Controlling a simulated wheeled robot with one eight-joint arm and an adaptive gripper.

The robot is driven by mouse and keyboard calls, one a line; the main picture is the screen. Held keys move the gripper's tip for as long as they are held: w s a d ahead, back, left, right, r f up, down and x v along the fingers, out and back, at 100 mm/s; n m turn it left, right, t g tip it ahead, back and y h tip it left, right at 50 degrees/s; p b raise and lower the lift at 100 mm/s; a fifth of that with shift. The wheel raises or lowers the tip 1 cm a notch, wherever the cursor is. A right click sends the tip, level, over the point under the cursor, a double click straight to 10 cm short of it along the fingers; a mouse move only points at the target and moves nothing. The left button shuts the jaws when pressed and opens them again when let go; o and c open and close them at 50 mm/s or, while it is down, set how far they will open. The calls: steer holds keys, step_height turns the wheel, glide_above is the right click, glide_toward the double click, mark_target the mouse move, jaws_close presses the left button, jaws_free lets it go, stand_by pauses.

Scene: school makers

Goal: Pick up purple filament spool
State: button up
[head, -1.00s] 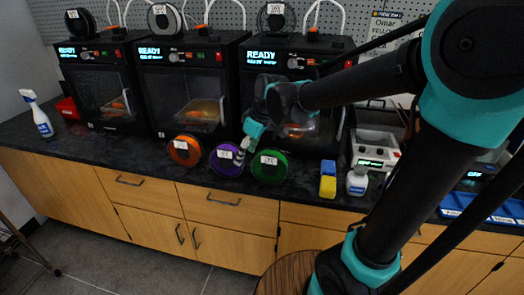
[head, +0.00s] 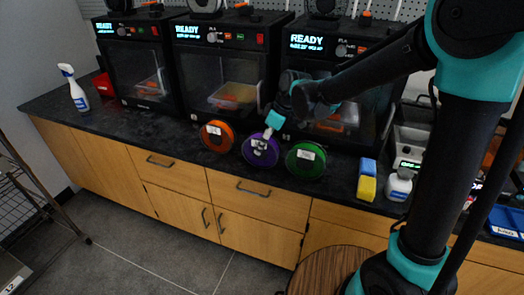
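The purple filament spool (head: 261,152) stands on the black counter between an orange spool (head: 217,136) and a green spool (head: 305,160). It carries a white label. My gripper (head: 266,137) reaches down from the upper right and its tip overlaps the upper part of the purple spool in the head view. The fingers are small and partly blend with the label, so I cannot tell whether they are open or shut, or whether they touch the spool.
Three black 3D printers (head: 214,62) stand behind the spools. A yellow-and-blue block (head: 367,182) and a white bottle (head: 398,185) stand to the right. A spray bottle (head: 74,88) stands at far left. A round wooden stool top (head: 325,272) is below the counter. The counter's left part is fairly clear.

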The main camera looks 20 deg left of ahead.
steer(key=shift+x, duration=3.35)
steer(key=shift+d, duration=0.15)
jaws_close()
steer(key=shift+r, duration=0.1)
